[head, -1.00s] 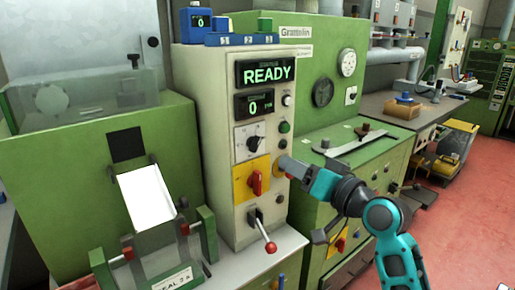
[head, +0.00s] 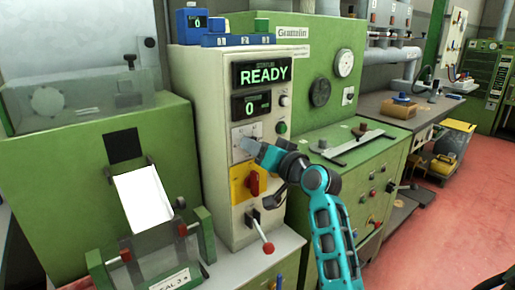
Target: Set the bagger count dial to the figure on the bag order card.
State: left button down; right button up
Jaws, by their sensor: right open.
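A cream control cabinet (head: 188,100) carries a display reading READY (head: 264,74) and a smaller one reading 0 (head: 251,105). Below them is a white dial plate (head: 238,132), which looks like the count dial. My right gripper (head: 247,147) is in front of this plate, its open fingertips at the dial. The gripper hides the knob and much of the scale, so I cannot read the setting or tell whether the fingers touch it. I cannot make out a bag order card. My left gripper is not in view.
A red switch on a yellow plate (head: 238,190) sits just below the dial. A red-tipped lever (head: 267,247) sticks out lower down. Green (head: 281,127) and white (head: 284,101) buttons are to the right. A blue button box (head: 236,40) stands on top.

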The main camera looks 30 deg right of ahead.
jog(key=c, duration=0.7)
jog(key=shift+c, duration=0.2)
